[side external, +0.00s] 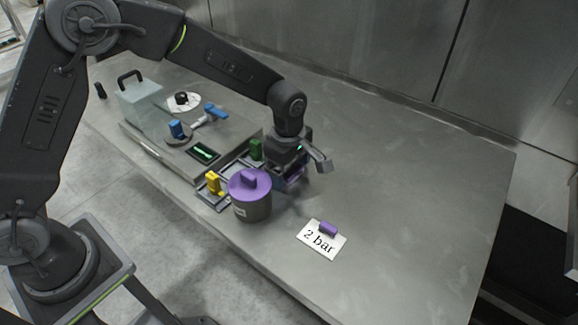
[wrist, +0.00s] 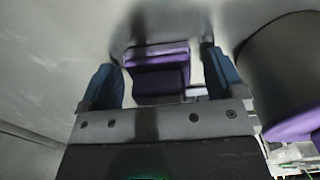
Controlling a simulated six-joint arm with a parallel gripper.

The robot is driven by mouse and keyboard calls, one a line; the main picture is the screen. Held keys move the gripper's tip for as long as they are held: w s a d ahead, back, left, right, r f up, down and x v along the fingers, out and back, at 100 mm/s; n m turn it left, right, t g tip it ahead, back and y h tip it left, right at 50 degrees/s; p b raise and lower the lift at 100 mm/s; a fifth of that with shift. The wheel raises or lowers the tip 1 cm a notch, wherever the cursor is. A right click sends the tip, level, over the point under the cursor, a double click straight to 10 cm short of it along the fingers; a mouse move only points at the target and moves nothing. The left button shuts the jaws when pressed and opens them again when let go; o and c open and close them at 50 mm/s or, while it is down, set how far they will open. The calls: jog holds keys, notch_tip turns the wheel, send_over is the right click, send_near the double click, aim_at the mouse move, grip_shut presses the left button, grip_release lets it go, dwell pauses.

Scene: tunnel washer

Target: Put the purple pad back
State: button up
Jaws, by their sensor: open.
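A purple pad (wrist: 157,58) with a block-like grip lies between my fingers in the wrist view, with a visible gap on each side. My gripper (wrist: 163,70) is open around it. In the side view my gripper (side external: 291,172) is low over the table, just behind and right of a grey canister with a purple lid. Only a little purple (side external: 292,180) shows under my gripper there, so the pad is mostly hidden. I cannot tell whether the pad lies flat on the table.
The purple-lidded canister (side external: 252,207) stands close beside my gripper. A small rack holds a yellow piece (side external: 214,183) and a green piece (side external: 256,149). A "2 bar" card (side external: 318,244) bears a purple block (side external: 328,228). The table's right side is clear.

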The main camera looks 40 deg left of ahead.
jog(key=shift+r, duration=0.1)
notch_tip(320, 180, up, 12)
jog(key=shift+s+r, duration=0.15)
dwell(0.4)
jog(key=s+a+r+m+t, duration=0.3)
jog(key=s+a+r+m, duration=0.55)
jog(key=s, duration=0.35)
jog(key=s+a+f+m+t, duration=0.1)
jog(key=s+a+m, duration=0.3)
jog(key=s+m, duration=0.5)
jog(key=shift+s+f+t, duration=0.15)
jog(key=shift+s+t, duration=0.55)
jog(key=shift+s, duration=0.5)
